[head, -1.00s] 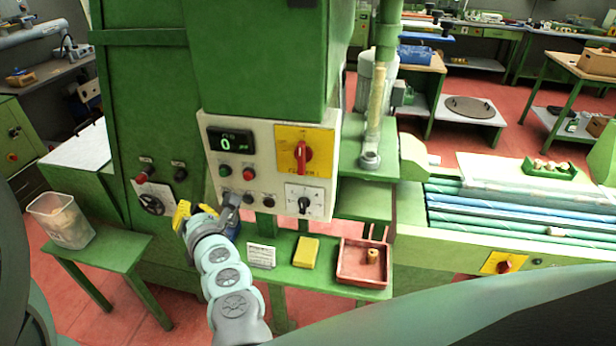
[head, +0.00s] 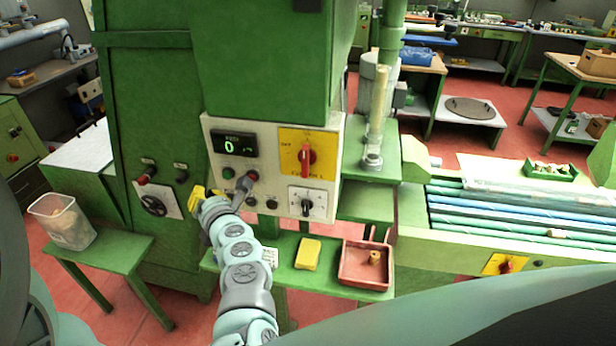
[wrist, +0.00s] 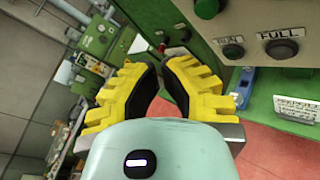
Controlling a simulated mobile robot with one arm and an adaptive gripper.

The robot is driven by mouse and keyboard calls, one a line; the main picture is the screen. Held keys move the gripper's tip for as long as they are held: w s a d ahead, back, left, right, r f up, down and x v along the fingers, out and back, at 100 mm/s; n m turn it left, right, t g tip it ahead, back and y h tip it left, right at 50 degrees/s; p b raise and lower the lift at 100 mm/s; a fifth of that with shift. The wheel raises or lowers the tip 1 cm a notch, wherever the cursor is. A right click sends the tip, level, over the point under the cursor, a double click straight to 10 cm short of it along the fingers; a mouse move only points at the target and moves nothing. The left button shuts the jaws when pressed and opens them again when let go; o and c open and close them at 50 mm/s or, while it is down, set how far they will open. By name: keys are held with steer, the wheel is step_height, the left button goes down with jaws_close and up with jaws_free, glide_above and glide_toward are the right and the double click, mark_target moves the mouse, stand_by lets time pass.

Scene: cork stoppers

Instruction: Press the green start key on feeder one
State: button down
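The control panel (head: 215,125) stands on the green machine, with a lit display (head: 232,145) reading 0. The green key (head: 228,173) is below the display, left of a red button (head: 253,175). A green key (wrist: 206,8) also shows at the top of the wrist view. My gripper (head: 207,192) has yellow fingers with dark pads and is in front of the panel's lower left corner. Its fingertips (wrist: 160,66) look close together, but I cannot tell whether they meet. A grey bar (head: 243,187) beside the fingers reaches up to the red button's lower edge; contact is unclear.
Right of the keys are a yellow plate with a red switch (head: 306,157) and a black knob (head: 306,206). Below, a green shelf holds a yellow block (head: 308,253) and a red tray (head: 347,280). A red knob (head: 147,174) sticks out at left.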

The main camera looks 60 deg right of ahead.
mark_target(227, 176)
steer(key=shift+w+d+b, duration=0.35)
steer(key=shift+d, duration=0.5)
steer(key=shift+w+d+b, duration=0.35)
steer(key=shift+d, duration=0.45)
steer(key=c, duration=1.7)
jaws_free()
jaws_close()
steer(key=shift+d+f, duration=0.1)
steer(key=shift+w+d+b, duration=0.2)
steer(key=shift+d+b, duration=0.1)
steer(key=shift+b, duration=0.1)
